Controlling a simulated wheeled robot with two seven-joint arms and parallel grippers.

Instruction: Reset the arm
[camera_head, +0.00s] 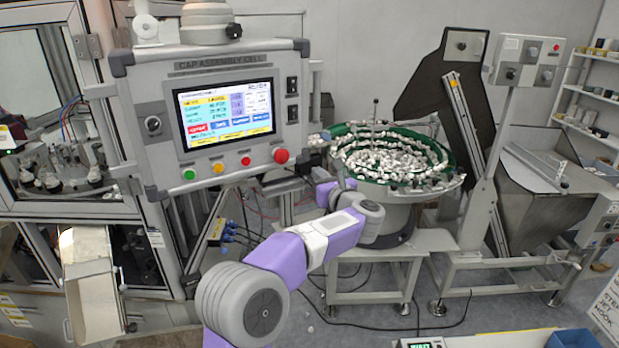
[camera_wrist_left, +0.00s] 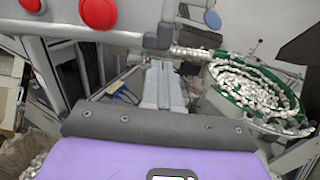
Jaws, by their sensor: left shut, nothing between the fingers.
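The left arm (camera_head: 305,240) is mine, purple and grey. It rises from the bottom middle and bends back toward the panel. My right gripper is not in view.
A green-rimmed feeder bowl (camera_head: 437,150) full of small white parts stands right of the gripper. A grey hopper (camera_head: 540,190) and a post-mounted control box (camera_head: 526,62) stand farther right. A metal chute (camera_head: 91,295) is at lower left. Cables cross the floor.

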